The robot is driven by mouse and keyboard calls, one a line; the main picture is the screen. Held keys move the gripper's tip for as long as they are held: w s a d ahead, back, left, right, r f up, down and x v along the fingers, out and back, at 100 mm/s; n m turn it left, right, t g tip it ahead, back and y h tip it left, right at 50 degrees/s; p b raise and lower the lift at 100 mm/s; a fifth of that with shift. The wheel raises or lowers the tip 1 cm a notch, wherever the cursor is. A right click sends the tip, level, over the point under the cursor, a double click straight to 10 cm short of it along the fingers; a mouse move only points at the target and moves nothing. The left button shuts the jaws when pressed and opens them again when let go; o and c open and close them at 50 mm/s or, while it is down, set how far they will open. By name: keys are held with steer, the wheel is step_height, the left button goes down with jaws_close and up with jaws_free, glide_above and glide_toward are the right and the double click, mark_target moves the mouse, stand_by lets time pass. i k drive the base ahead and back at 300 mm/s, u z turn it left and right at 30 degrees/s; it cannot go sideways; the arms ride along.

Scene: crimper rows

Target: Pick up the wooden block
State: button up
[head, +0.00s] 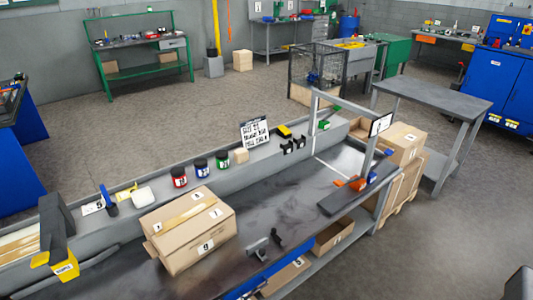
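A small pale wooden block (241,155) sits on the raised grey ledge along the back of the workbench. It stands just right of a jar with a green label (222,160) and left of some small black items (292,146). A white sign with handwriting (254,133) stands behind it. No gripper that I can make out is in view. A dark shape (520,284) is cut off at the bottom right corner, and I cannot tell what it is.
A large cardboard box (188,229) stands on the workbench (290,205) in front of the jars. Dark clamp-like parts (262,246) stand at the front edge. A grey frame (345,106) rises at the right end, near stacked boxes (402,145). Open floor (455,235) lies to the right.

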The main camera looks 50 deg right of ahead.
mark_target(241, 155)
steer(key=u, duration=0.85)
steer(key=k, duration=0.1)
steer(key=z, duration=2.25)
steer(key=k, duration=0.9)
steer(key=u, duration=0.15)
steer(key=i, duration=0.7)
